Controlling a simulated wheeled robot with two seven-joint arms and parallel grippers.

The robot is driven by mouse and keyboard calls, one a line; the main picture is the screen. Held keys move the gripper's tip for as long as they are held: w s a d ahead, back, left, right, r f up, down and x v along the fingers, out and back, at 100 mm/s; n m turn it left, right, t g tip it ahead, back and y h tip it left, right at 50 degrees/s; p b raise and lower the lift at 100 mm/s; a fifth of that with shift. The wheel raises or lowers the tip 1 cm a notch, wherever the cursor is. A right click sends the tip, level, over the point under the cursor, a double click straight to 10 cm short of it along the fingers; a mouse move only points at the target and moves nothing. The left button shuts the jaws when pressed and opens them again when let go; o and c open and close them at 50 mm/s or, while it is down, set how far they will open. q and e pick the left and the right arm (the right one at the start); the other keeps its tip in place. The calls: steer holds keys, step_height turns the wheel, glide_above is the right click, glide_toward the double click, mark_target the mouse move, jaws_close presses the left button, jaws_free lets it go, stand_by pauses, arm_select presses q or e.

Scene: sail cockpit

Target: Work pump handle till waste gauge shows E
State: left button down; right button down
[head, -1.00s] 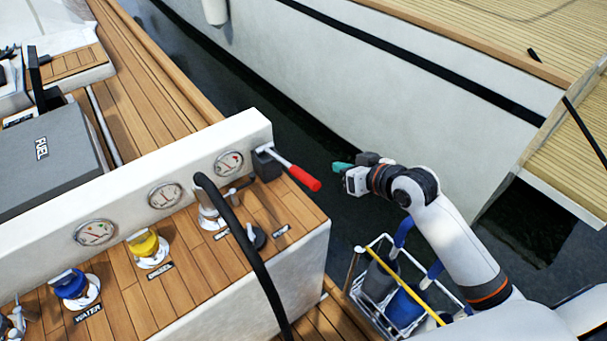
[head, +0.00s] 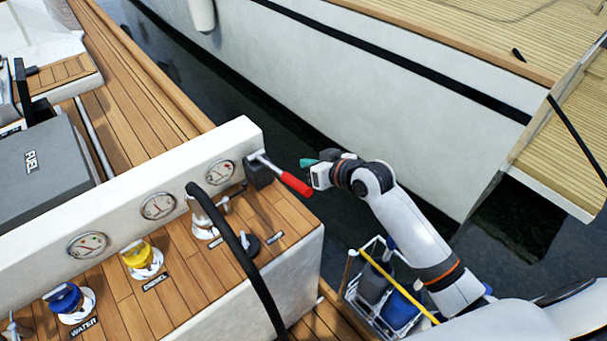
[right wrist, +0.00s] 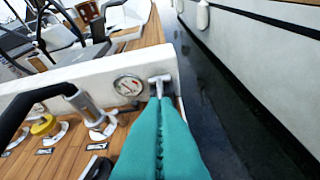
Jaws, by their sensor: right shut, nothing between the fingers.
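The pump handle is a lever with a red grip (head: 296,184) on a dark grey block (head: 258,174) at the right end of the white panel. It points right and slightly down. The gauge nearest it (head: 221,173) is round with a white face; its needle is too small to read surely. It also shows in the right wrist view (right wrist: 128,86). My right gripper (head: 308,163), with teal fingers, is just beyond the red grip, apart from it in the head view. Its fingers (right wrist: 160,115) are shut and empty, and hide most of the handle in the wrist view. My left gripper is out of view.
Two more gauges (head: 158,206) (head: 87,245) sit along the panel. A black hose (head: 245,262) arches in front. Yellow (head: 139,255) and blue (head: 66,298) caps stand on the teak deck. A crate with bottles (head: 349,290) is below my arm. Dark water lies beyond the panel.

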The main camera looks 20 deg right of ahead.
steer(key=f, duration=0.1)
steer(key=w+a+f, duration=0.1)
steer(key=f, duration=0.1)
steer(key=shift+w+a+f+p, duration=0.1)
steer(key=shift+w+f+p, duration=0.1)
steer(key=shift+p, duration=0.2)
steer(key=shift+s+f, duration=0.3)
steer(key=shift+f, duration=0.45)
steer(key=shift+f, duration=0.1)
